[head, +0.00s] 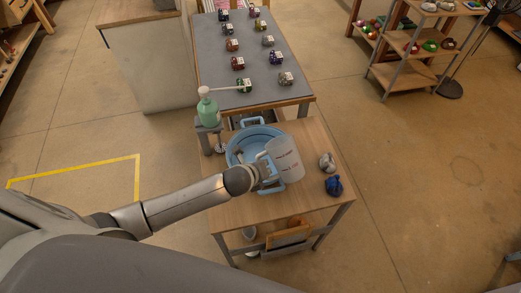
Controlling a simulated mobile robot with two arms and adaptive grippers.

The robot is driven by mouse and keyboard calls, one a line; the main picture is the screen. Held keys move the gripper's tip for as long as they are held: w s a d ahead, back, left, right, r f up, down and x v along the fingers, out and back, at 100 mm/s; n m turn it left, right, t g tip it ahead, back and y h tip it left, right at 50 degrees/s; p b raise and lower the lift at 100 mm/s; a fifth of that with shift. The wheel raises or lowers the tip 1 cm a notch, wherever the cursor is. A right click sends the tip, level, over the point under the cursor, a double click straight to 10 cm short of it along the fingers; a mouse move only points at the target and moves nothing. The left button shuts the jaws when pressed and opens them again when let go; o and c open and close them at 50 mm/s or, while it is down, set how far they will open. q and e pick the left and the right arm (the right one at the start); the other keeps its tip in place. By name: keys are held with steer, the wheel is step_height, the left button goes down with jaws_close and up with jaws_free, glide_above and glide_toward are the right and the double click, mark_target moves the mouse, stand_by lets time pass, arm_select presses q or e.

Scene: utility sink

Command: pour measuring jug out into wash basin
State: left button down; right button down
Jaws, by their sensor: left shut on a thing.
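The measuring jug (285,158) is a pale, see-through vessel with dark markings, tilted over the right part of the wash basin. The wash basin (234,155) is a light blue tub with handles, standing on the wooden table. My left gripper (268,174) is shut on the measuring jug at its left side, above the basin's right front rim. The fingers are small and partly hidden by the wrist. I cannot tell what is in the jug. My right gripper is not in view.
A green pump bottle (207,108) stands behind the basin at the left. A grey item (327,162) and a blue item (333,186) sit on the wooden table (310,205) at the right.

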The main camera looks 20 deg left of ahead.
mark_target(280, 163)
arm_select(q)
steer(key=shift+r, duration=0.15)
steer(key=shift+s+d+r+m+t+y, duration=0.1)
steer(key=shift+d+r+m+t+y, duration=0.3)
steer(key=shift+t+y, duration=0.4)
steer(key=shift+s+d+r+m+t+y, duration=0.1)
steer(key=shift+d+r+m+t+y, duration=0.3)
steer(key=shift+y, duration=0.7)
steer(key=shift+d+r+m+t+y+b, duration=0.15)
steer(key=shift+r+m+t+y+b, duration=0.2)
steer(key=shift+t+y, duration=0.6)
steer(key=shift+r+y, duration=0.1)
steer(key=shift+y, duration=0.15)
